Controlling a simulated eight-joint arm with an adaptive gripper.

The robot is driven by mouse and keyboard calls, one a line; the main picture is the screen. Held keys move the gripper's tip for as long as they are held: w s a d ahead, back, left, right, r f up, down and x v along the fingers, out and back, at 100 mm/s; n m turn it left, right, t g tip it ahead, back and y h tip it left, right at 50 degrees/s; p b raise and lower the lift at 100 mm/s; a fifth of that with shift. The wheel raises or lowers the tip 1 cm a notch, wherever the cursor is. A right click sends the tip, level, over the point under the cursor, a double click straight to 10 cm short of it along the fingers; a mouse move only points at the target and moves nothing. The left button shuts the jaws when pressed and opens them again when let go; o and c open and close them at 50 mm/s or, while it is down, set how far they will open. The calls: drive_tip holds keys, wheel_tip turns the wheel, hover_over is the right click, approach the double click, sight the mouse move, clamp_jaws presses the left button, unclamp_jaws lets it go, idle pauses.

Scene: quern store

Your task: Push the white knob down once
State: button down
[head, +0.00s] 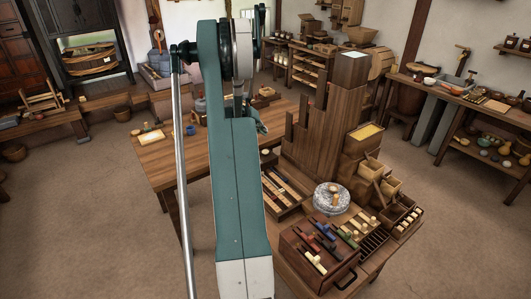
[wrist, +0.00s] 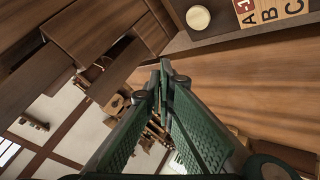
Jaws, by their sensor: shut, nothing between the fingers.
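The white knob (wrist: 198,18) is a round cream-white disc on a dark wooden panel at the top of the wrist view, beside red and tan tiles (wrist: 268,10) lettered A, B and C. My gripper (wrist: 166,72) points toward the panel with its green fingers together and nothing between them. The fingertips show below and left of the knob, apart from it in the picture. In the head view my gripper (head: 262,126) shows only in part to the right of my arm. A small pale round thing (head: 265,152) just below it may be the knob; it is too small to be sure.
A tall stepped wooden block (head: 330,125) stands right of my gripper. A stone quern (head: 331,198), a tray of slats (head: 285,188) and a brown box (head: 318,255) with coloured bars crowd the nearer bench. The wooden table (head: 175,165) at left has bare room.

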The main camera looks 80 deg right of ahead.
drive_tip(key=shift+f+b, duration=1.8)
drive_tip(key=shift+f, duration=2.45)
drive_tip(key=shift+f, duration=0.1)
drive_tip(key=shift+f+b, duration=0.3)
drive_tip(key=shift+f, duration=0.05)
drive_tip(key=shift+f+b, duration=0.4)
drive_tip(key=shift+f, duration=0.4)
drive_tip(key=shift+r, duration=0.1)
drive_tip(key=shift+r+p, duration=0.45)
drive_tip(key=shift+r, duration=0.7)
drive_tip(key=shift+r+p, duration=1)
drive_tip(key=shift+r, duration=1.5)
